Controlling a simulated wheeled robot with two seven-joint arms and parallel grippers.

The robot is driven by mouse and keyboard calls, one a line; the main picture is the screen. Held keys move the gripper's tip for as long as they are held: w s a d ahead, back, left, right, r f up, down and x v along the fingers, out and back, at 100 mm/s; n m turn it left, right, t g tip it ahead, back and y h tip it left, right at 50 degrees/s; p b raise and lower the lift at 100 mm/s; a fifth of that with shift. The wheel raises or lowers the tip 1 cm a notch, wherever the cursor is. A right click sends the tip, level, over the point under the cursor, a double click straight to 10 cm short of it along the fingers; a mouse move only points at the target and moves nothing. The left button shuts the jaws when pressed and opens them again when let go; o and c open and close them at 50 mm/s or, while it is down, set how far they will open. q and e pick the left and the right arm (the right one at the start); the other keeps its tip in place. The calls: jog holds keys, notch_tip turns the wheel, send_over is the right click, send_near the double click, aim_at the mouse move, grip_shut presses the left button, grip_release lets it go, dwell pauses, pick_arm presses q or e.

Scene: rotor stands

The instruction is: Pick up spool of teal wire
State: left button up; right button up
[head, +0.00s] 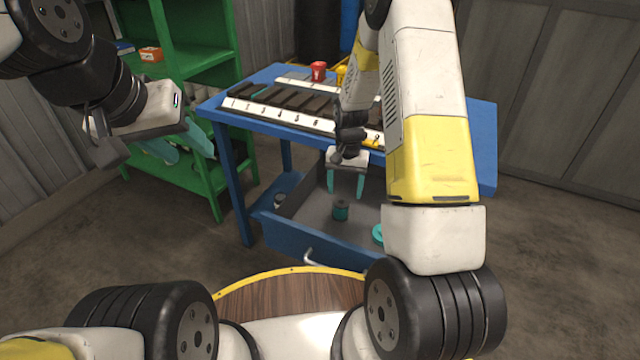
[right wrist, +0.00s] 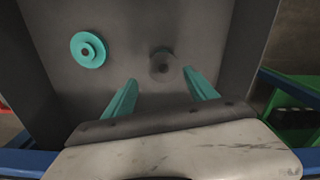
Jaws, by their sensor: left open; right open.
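The spool of teal wire (head: 341,211) stands upright in the open drawer, with teal wire between dark ends. In the right wrist view its dark round end (right wrist: 162,65) shows between and beyond the fingertips. My right gripper (head: 346,189) is open and empty, its teal fingers pointing down above the spool, apart from it. Its two fingers also show in the right wrist view (right wrist: 160,80). My left gripper (head: 185,150) is open and empty at the left, away from the drawer, in front of the green shelf.
A flat teal ring-shaped part (head: 378,234) lies in the drawer (head: 310,243), partly hidden by my right arm. The blue table (head: 262,110) above carries a numbered rack, a red part (head: 318,70) and yellow parts. A green shelf (head: 190,62) stands at the left.

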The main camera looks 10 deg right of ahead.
aim_at(341, 202)
jog(key=f, duration=0.5)
jog(key=a+f, duration=0.1)
jog(key=f, duration=0.2)
jog(key=shift+c, duration=0.3)
grip_shut()
